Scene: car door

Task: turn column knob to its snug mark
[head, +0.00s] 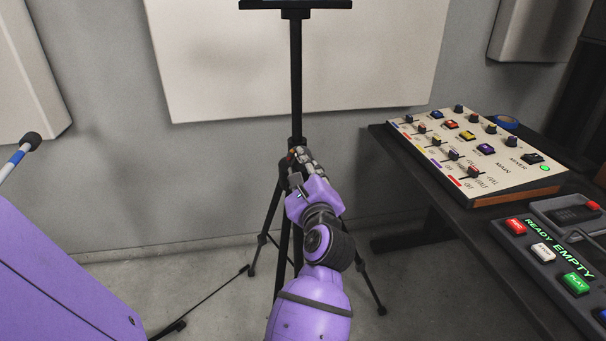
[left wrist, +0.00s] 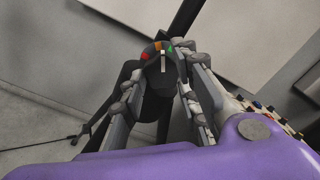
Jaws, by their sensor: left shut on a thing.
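The tripod stand's black column (head: 296,85) rises in the middle of the head view. My left gripper (head: 302,160) is at the column's lower collar and hides most of the knob there. In the left wrist view the dark round column knob (left wrist: 158,82) sits between the two fingers of my left gripper (left wrist: 155,92), which is shut on it. Red, orange and green marks (left wrist: 157,50) lie along an arc at the knob's far edge. A white pointer line (left wrist: 163,62) points up between the orange and green marks. My right gripper is in neither view.
A dark desk (head: 430,205) on the right holds a mixer panel (head: 480,160) and a recorder box (head: 560,250) with coloured buttons. The tripod's legs (head: 262,240) spread over the floor. Pale wall panels (head: 220,60) stand behind.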

